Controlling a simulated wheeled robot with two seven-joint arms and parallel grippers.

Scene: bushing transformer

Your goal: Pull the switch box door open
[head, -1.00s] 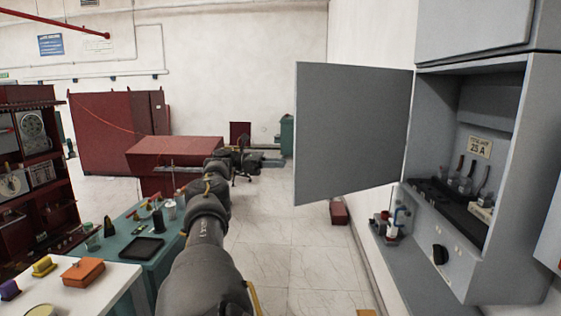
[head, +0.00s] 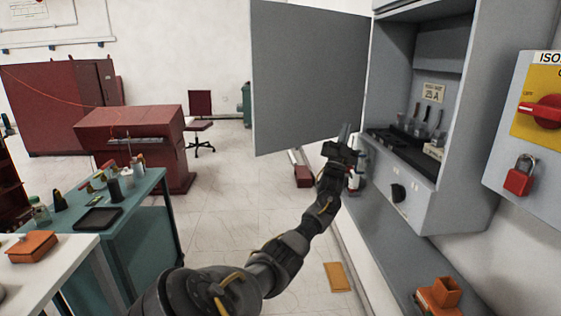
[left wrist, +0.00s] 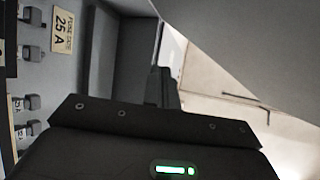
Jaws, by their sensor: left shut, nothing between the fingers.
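The grey switch box (head: 437,85) is on the right wall in the head view. Its door (head: 310,78) is swung wide open to the left, so the switches and the "25 A" label (head: 433,93) inside show. My left gripper (head: 345,134) is shut and empty, by the door's lower edge near the hinge side. In the left wrist view the gripper's fingers (left wrist: 162,88) point up between the box interior and the door panel (left wrist: 255,45). I cannot tell whether they touch the door. My right gripper is not in view.
An isolator panel (head: 540,115) with a red padlock (head: 519,175) is at the right. A grey ledge (head: 400,235) runs below the box with an orange part (head: 438,296) on it. A teal table (head: 130,225) stands at the left.

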